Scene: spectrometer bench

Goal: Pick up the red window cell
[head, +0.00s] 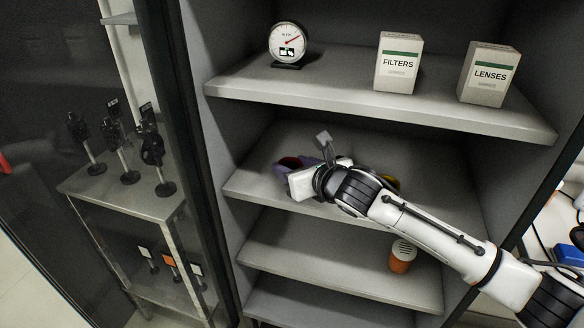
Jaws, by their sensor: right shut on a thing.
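My right gripper (306,181) reaches onto the middle shelf from the right, its white body low over the board. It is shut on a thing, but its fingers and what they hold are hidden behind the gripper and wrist. A purple rounded item (281,168) with a dark red patch shows just behind and left of the gripper. A small yellow item (393,184) shows partly behind my wrist on the same shelf. I cannot clearly make out the red window cell. My left gripper is not in view.
The shelf above holds a round dial gauge (288,42), a FILTERS box (398,65) and a LENSES box (487,76). An orange container with a white top (402,258) stands on a lower shelf. A metal rack (125,190) with black mounts stands at left.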

